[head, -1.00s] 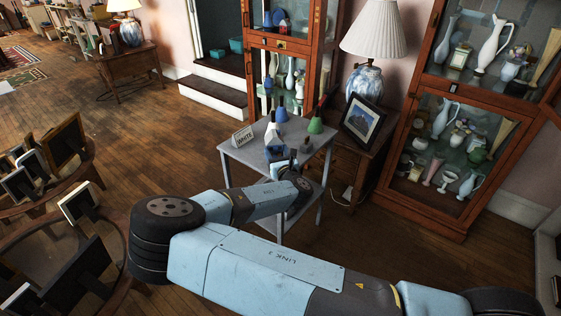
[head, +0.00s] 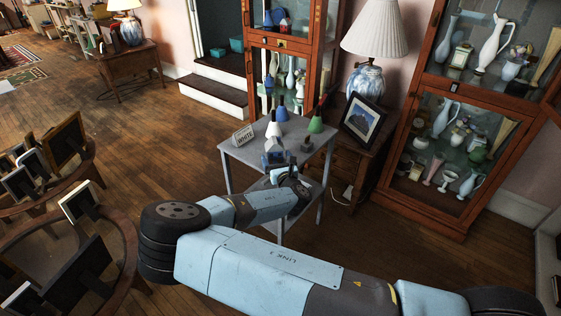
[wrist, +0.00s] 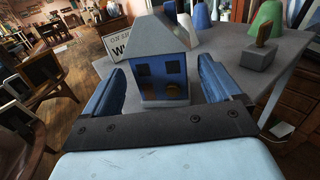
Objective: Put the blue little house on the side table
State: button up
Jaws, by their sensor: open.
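The blue little house (wrist: 163,80), with a grey roof and dark windows, stands upright at the near part of the grey side table (wrist: 205,60). In the head view the house (head: 275,152) shows just beyond the end of my arm. My gripper (wrist: 168,88) is open, one finger on each side of the house, with visible gaps between fingers and walls. The head view shows my gripper (head: 277,162) small and partly hidden. The house's base is close to the gripper's palm, and its far side is hidden.
On the table (head: 235,150) stand a lettered sign (head: 243,136), white (head: 273,130), blue (head: 282,114) and green (head: 316,122) bell-like pieces, and a stamp-like object (wrist: 261,45). A lamp (head: 366,80) and picture frame (head: 362,118) stand behind right. Glass cabinets (head: 440,130) flank it.

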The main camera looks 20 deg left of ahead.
jog(key=shift+s+d, duration=0.1)
jog(key=v, duration=1.1)
jog(key=shift+s+d, duration=0.25)
jog(key=shift+s, duration=0.1)
